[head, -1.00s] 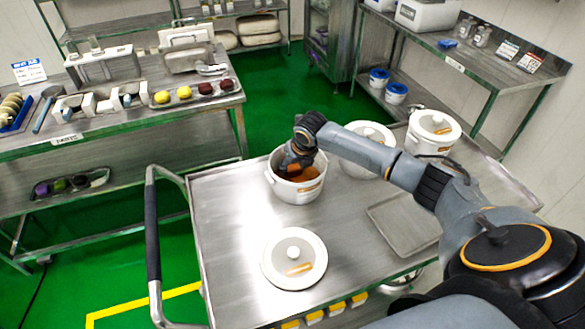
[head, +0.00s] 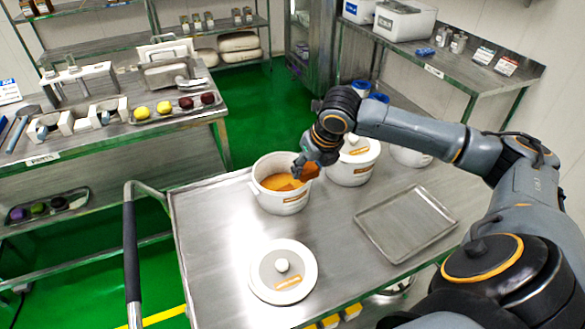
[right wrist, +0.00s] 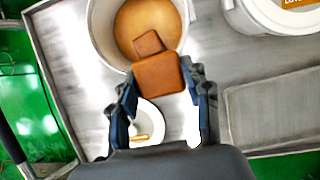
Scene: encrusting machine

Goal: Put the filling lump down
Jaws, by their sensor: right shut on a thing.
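An orange-brown filling lump (right wrist: 158,82) is between the fingers of my right gripper (right wrist: 162,92), which is shut on it. In the head view the lump (head: 309,171) shows at the right rim of an open white pot (head: 283,203), held above it by my right gripper (head: 304,170). The pot holds orange filling, and a darker hollow or patch shows on its surface. My left gripper is not in view.
An empty metal tray (head: 405,222) lies on the cart (head: 215,225) to the right. A lid (head: 283,271) lies near the cart's front. Lidded white pots (head: 352,165) stand behind the tray. A counter (head: 110,135) with colored balls on a tray is at left.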

